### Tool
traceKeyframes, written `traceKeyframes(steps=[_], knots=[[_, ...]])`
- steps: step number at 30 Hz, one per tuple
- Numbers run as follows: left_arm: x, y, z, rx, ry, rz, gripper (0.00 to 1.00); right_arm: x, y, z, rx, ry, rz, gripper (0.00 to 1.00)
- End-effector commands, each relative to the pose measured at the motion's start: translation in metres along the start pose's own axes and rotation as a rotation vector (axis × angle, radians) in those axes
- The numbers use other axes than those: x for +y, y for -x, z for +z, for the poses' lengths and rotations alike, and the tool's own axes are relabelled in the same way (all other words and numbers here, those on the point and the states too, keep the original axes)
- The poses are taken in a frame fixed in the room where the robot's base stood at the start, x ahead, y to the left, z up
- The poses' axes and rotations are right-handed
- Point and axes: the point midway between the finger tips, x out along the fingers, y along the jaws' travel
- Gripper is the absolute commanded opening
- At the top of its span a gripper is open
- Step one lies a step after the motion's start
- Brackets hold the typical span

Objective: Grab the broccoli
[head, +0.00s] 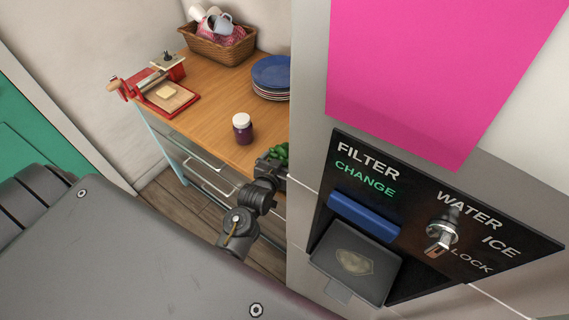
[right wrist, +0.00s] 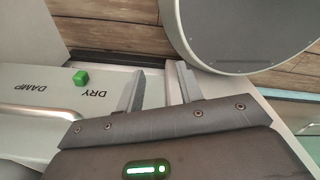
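The broccoli (head: 281,151) is a green, leafy clump on the wooden counter (head: 210,98), next to the fridge edge in the head view. The fridge and my left gripper partly hide it. My left gripper (head: 272,163) is right at the broccoli, touching or just in front of it; I cannot tell which. Its fingers are too small and hidden to read. My right gripper (right wrist: 161,68) is open and empty in the right wrist view, away from the counter, over a pale surface marked DRY and DAMP.
The fridge panel (head: 345,175) stands close on the right of the broccoli. A purple jar (head: 242,131), blue plates (head: 271,73), a red press (head: 168,98) and a basket (head: 214,46) stand on the counter.

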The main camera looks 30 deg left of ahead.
Motion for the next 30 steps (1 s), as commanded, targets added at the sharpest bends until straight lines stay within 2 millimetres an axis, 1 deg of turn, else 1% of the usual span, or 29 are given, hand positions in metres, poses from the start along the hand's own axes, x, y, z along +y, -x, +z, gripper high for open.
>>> traceKeyframes(steps=[6, 18, 19, 26, 29, 30], knots=[[0.0, 0.0, -0.001, 0.0, 0.0, 0.0, 1.0, -0.001, 0.001, -0.001, 0.001, 0.0, -0.001, 0.36], [0.0, 0.0, -0.001, 0.0, -0.001, 0.0, 0.48, -0.001, 0.001, -0.001, 0.001, 0.0, -0.001, 0.36], [0.0, 0.0, -0.002, 0.003, -0.001, 0.0, 0.45, -0.001, 0.001, -0.001, 0.001, 0.0, -0.001, 0.36], [0.0, 0.0, -0.003, 0.003, -0.001, 0.0, 0.45, 0.0, 0.0, 0.0, 0.001, 0.0, 0.0, 0.36], [0.0, 0.002, -0.012, 0.006, -0.001, 0.001, 0.45, 0.001, -0.002, 0.0, 0.001, 0.001, 0.0, 0.36], [0.0, 0.004, -0.018, 0.007, -0.001, 0.001, 0.45, 0.001, -0.003, 0.0, 0.001, 0.001, 0.001, 0.36]])
